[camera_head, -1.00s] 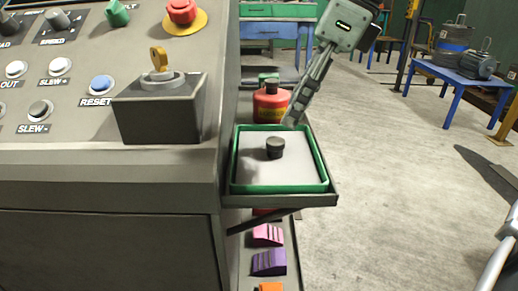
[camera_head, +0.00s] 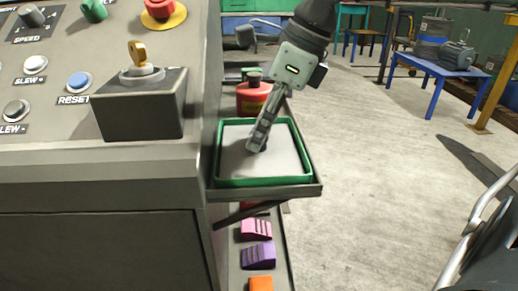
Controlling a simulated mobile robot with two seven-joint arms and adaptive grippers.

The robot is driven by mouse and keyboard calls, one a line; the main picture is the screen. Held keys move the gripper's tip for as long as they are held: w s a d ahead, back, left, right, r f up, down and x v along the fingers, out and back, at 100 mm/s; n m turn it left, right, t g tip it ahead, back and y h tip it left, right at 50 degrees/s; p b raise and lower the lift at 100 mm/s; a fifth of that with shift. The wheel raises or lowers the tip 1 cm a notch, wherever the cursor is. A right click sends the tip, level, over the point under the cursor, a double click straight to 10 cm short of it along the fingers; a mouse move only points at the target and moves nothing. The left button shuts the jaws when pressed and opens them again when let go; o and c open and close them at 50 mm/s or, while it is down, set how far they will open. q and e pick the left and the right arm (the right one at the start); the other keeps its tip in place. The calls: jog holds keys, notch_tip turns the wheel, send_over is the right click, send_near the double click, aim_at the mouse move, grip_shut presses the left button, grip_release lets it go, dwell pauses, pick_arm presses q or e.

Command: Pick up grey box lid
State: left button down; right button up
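The grey box lid (camera_head: 288,162) lies flat inside the green rim of a box (camera_head: 265,182), which sits on a small dark shelf at the side of the console. A dark knob stands at the lid's middle; now my gripper mostly hides it. My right gripper (camera_head: 256,145) reaches down from the upper right with its fingertips at the knob. The fingers overlap one another in this view, so whether they are closed on the knob cannot be told. My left gripper is out of view.
A red canister (camera_head: 252,97) stands just behind the box. The console (camera_head: 100,175) with a key switch (camera_head: 138,55) borders the left. Pink (camera_head: 256,229), purple (camera_head: 258,255) and orange pieces lie below the shelf.

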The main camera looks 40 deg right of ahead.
grip_shut()
jog(key=shift+r, duration=0.15)
